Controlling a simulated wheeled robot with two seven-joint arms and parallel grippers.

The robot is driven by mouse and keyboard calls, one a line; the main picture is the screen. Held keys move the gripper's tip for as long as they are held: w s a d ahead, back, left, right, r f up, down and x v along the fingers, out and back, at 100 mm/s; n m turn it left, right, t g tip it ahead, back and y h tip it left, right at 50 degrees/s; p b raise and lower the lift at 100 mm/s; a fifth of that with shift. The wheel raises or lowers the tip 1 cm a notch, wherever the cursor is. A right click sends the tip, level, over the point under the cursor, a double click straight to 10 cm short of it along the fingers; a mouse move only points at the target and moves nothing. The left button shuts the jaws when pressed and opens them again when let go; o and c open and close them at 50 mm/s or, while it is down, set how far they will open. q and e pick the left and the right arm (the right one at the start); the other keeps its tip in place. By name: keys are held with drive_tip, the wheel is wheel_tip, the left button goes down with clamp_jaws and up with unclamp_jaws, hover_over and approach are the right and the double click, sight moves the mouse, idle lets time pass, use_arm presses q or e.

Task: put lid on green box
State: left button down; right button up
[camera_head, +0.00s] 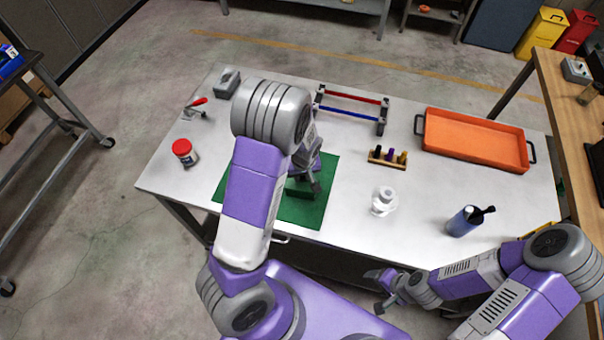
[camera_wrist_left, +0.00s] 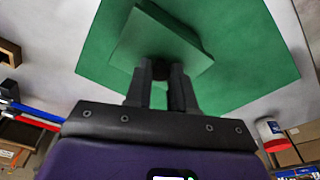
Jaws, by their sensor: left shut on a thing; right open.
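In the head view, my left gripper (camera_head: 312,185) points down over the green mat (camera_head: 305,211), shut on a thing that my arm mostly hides. The left wrist view shows its fingers (camera_wrist_left: 160,78) closed at a small dark knob on a square green lid (camera_wrist_left: 150,42). Part of a green block shape, the box or lid (camera_head: 296,191), shows beside the fingers in the head view. I cannot tell whether the lid rests on the green box or is held above it. My right gripper (camera_head: 384,288) is open and empty in front of the table.
Bare table lies right of the mat.

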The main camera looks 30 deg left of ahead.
idle(0.4)
use_arm(q)
drive_tip(key=shift+c, duration=2)
unclamp_jaws()
drive_tip(key=shift+r+p, duration=2.95)
drive_tip(key=shift+r, duration=0.6)
clamp_jaws()
drive_tip(key=shift+f, duration=0.25)
